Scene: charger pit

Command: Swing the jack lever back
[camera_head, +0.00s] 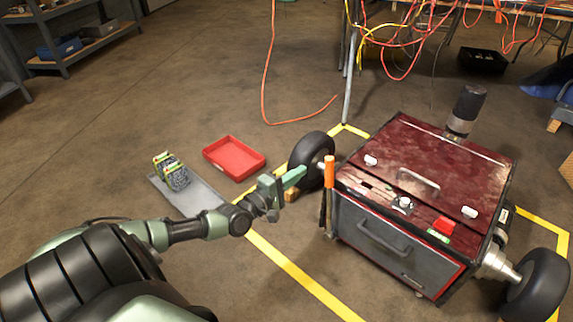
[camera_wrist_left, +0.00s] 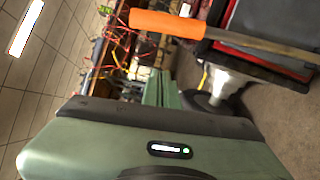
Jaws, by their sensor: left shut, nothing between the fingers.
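The jack lever has an orange grip (camera_head: 329,171) on a dark shaft and stands about upright at the front left corner of the dark red wheeled machine (camera_head: 440,165). In the left wrist view the orange grip (camera_wrist_left: 167,23) and its metal shaft cross the top, beyond the fingers. My left gripper (camera_head: 296,176) is shut and empty, to the left of the lever in the head view, with a visible gap between them. Its green fingers also show in the left wrist view (camera_wrist_left: 161,88). My right gripper is in neither view.
A black wheel (camera_head: 313,150) is behind my gripper. Yellow floor tape (camera_head: 300,280) runs in front. Cables hang at the back.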

